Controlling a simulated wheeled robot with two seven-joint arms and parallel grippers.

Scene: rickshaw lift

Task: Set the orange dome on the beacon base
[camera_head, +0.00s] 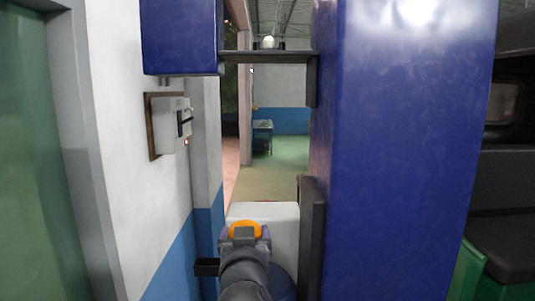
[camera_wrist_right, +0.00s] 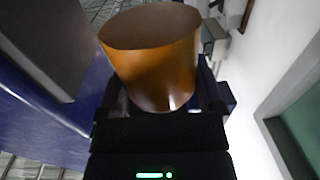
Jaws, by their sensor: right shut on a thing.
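The orange dome (camera_head: 245,227) shows low in the middle of the head view, partly hidden by my gripper and wrist. In the right wrist view the dome (camera_wrist_right: 155,55) is large, glossy and hollow-looking, with a flat round end facing up. My right gripper (camera_wrist_right: 165,105) is shut on it, with dark fingers on its two sides. The same gripper (camera_head: 244,236) shows from behind in the head view. I cannot make out the beacon base for sure. My left gripper is not in view.
A tall blue panel (camera_head: 405,160) fills the right. A white wall (camera_head: 135,120) with a grey box (camera_head: 175,122) stands left. A dark shelf (camera_head: 265,57) spans the gap above, with a small pale round thing (camera_head: 268,42) at it. A white block (camera_head: 280,225) is beyond my gripper.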

